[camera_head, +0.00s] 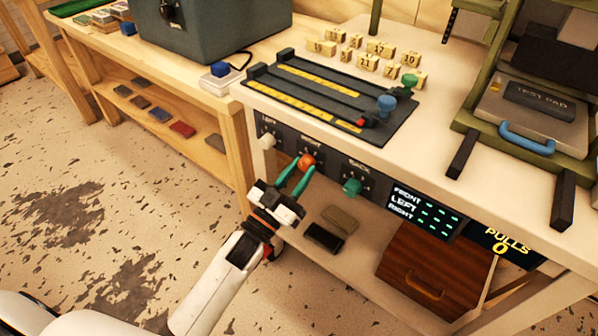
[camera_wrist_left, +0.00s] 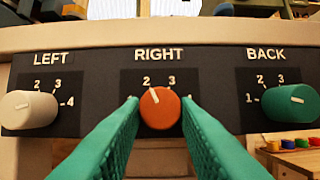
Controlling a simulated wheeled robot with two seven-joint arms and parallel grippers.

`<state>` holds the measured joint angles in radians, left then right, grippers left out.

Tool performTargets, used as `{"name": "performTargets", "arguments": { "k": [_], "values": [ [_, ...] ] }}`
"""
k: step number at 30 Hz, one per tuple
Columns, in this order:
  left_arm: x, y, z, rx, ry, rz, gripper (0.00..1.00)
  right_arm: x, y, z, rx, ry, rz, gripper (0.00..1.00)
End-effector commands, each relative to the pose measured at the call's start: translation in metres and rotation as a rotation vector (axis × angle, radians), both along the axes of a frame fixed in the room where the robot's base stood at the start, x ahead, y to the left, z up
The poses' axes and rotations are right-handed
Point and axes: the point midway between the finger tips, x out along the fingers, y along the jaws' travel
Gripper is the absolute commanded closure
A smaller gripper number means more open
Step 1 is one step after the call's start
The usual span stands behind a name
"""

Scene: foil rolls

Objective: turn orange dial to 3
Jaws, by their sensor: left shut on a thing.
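The orange dial (camera_head: 306,160) sits under the label RIGHT on the dark panel (camera_head: 330,172) at the table's front edge. In the left wrist view the orange dial (camera_wrist_left: 160,110) is in the middle, and its pale pointer line tilts slightly left of upright, toward the 2. The marks 2 and 3 show above it; any marks at its sides are hidden by my fingers. My left gripper (camera_head: 297,177) is shut on the orange dial, one green finger on each side. My right gripper is not in view.
A white dial (camera_wrist_left: 30,108) under LEFT and a green dial (camera_wrist_left: 291,102) under BACK flank the orange one. A display (camera_head: 424,213) is right of the dials. Above are a slider board (camera_head: 330,72) and several numbered blocks (camera_head: 381,49). A lower shelf holds a wooden box (camera_head: 437,262).

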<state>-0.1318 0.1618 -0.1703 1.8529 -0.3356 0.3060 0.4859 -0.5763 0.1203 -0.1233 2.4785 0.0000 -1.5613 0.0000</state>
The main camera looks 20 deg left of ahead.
Motion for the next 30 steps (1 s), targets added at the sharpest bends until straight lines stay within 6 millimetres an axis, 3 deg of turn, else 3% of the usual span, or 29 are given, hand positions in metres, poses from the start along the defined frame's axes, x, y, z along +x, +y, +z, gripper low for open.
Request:
{"name": "performTargets", "arguments": {
  "k": [15,21,30],
  "values": [
    [0.001,0.004,0.003,0.334,-0.119,-0.002,0.95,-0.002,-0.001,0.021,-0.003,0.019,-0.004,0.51],
    [0.002,0.006,0.005,0.498,-0.180,-0.001,0.95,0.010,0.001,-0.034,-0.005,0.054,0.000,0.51],
    [0.003,0.007,0.005,0.692,-0.251,-0.002,0.95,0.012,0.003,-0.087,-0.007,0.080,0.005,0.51]
  ]
}}
